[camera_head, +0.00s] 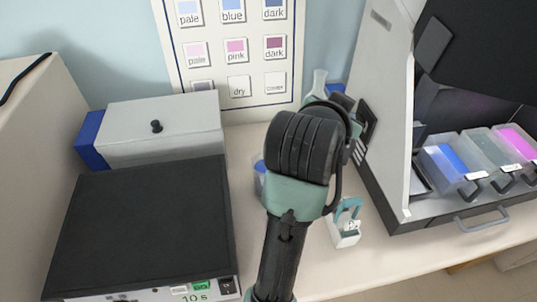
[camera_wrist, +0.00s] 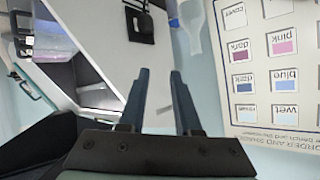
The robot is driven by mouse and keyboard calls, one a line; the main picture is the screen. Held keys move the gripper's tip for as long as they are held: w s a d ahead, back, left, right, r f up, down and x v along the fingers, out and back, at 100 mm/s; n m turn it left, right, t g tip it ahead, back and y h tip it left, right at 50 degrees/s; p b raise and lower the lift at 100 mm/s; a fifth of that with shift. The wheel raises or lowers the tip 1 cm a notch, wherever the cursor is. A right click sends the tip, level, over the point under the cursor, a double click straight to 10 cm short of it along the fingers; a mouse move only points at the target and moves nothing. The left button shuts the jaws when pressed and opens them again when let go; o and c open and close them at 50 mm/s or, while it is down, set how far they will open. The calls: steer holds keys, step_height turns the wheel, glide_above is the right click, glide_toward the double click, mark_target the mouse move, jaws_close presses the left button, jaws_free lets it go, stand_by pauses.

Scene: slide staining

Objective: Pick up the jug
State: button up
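No vessel can be named as the jug with certainty. A pale, translucent, narrow-necked vessel (camera_head: 319,84) stands at the back by the wall, partly hidden by my arm. What looks like the same vessel (camera_wrist: 190,32) is at the top of the wrist view, beyond and right of my fingertips. A blue-tinted container (camera_head: 260,172) is mostly hidden behind my arm. My gripper (camera_wrist: 161,72) shows two dark fingers apart, with nothing visible between them; it touches nothing that I can see. In the head view my arm hides the gripper.
A small white holder with a teal handle (camera_head: 345,229) stands right of my arm. The open dark cabinet (camera_head: 400,218) with colored trays is at right. A black-topped timer device (camera_head: 140,225) and a grey lidded box (camera_head: 165,133) are at left. A color chart (camera_head: 238,112) hangs behind.

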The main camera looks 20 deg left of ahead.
steer(key=s+a+f+m+g+h, duration=0.2)
steer(key=s+a+f+m+g, duration=0.3)
steer(key=s+a+f+g, duration=0.6)
steer(key=shift+w+d+f+t+b, duration=0.15)
steer(key=shift+w+f+t+b, duration=0.2)
steer(key=shift+w+f+b, duration=1.25)
steer(key=shift+w+d+f+t+b, duration=0.15)
steer(key=shift+w+f+t+b, duration=0.15)
steer(key=shift+f, duration=2.35)
steer(key=shift+w+d+f+t+b, duration=0.15)
steer(key=shift+w+f+t+b, duration=0.2)
steer(key=shift+w+f+b, duration=1.25)
steer(key=shift+s+f+p, duration=0.55)
steer(key=shift+s, duration=0.15)
jaws_close()
steer(key=shift+r, duration=0.1)
